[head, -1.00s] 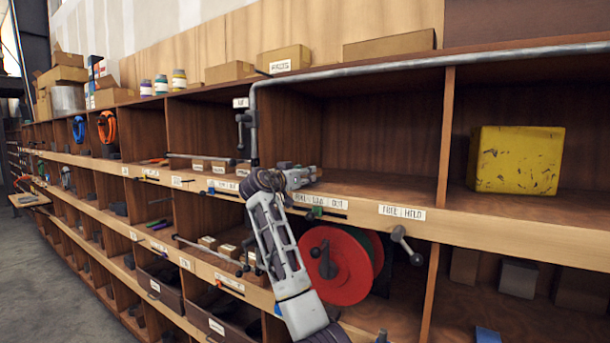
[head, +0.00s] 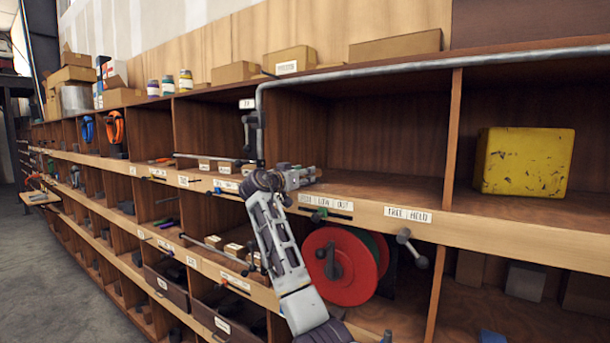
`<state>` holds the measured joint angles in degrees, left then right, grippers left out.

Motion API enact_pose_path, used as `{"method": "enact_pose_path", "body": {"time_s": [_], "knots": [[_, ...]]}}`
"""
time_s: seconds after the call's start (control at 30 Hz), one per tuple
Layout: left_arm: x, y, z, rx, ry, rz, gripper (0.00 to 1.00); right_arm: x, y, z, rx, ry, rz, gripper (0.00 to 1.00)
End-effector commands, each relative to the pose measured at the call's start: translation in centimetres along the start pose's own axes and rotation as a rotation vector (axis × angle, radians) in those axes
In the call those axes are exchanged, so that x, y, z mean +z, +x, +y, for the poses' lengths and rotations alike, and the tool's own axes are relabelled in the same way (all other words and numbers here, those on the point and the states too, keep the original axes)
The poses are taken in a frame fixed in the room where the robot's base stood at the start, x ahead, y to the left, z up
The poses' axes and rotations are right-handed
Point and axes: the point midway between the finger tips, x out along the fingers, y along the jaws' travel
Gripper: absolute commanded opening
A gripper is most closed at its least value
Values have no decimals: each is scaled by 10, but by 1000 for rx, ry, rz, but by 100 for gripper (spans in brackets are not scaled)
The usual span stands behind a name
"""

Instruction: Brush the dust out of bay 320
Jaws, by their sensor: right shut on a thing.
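My right gripper (head: 304,177) is at the front lip of a wide upper bay (head: 385,140), near its left end, with its fingers pointing right. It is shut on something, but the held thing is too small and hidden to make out. No brush can be told apart, and no dust shows clearly on the bay floor. I cannot read a 320 on any label. My left gripper is not in view.
A grey pipe (head: 420,67) runs along the top edge and down the bay's left side. A yellow block (head: 525,161) sits in the bay to the right. A red reel (head: 341,266) and a lever knob (head: 412,248) stick out below the lip.

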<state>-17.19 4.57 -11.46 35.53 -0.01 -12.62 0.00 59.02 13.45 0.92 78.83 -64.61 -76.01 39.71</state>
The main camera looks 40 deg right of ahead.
Motion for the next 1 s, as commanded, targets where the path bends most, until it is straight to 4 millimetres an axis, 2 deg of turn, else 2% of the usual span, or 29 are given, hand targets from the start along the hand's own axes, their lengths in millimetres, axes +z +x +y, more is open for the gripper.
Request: {"method": "enact_pose_path", "body": {"time_s": [0.4,0.77,1.0], "knots": [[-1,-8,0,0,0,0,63,-1,0,-16,-1,-1,-1,10],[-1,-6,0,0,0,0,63,-1,0,-14,-1,0,0,10],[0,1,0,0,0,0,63,0,0,-5,0,1,0,10]]}}
